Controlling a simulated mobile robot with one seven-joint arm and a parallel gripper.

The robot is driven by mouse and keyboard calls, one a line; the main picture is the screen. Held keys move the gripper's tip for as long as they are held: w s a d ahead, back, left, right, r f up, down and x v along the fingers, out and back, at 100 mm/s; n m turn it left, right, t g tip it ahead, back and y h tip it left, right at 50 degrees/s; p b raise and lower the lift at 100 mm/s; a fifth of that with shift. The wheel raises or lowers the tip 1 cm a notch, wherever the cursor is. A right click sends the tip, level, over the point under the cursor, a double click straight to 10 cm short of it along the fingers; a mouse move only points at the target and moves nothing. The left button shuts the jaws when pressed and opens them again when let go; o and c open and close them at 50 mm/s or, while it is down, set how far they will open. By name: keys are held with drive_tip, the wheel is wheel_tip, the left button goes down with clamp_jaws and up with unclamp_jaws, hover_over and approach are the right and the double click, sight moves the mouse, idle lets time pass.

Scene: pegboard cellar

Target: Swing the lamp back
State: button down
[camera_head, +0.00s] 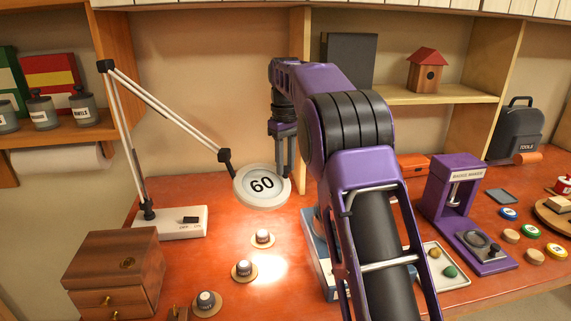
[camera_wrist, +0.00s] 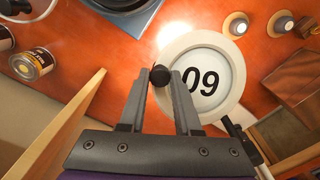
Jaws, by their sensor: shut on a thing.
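The lamp has a white base (camera_head: 182,222) on the left of the bench, a thin white jointed arm (camera_head: 165,113) with black joints, and a round white head (camera_head: 262,200) marked 60. In the wrist view the lamp head (camera_wrist: 205,78) fills the upper middle, right of the fingers. My gripper (camera_head: 283,168) points down at the right edge of the head. In the wrist view my gripper (camera_wrist: 160,95) is shut on a small black knob (camera_wrist: 160,74) at the head's rim.
Small knobs on round wooden discs (camera_head: 245,270) stand on the bench below the lamp, in a bright light patch. A wooden drawer box (camera_head: 115,270) is at front left. A purple badge press (camera_head: 460,210) stands right of my arm. A shelf divider (camera_head: 299,95) rises behind my gripper.

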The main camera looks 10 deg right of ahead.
drive_tip(key=c, duration=0.6)
unclamp_jaws()
drive_tip(key=shift+r, duration=3.75)
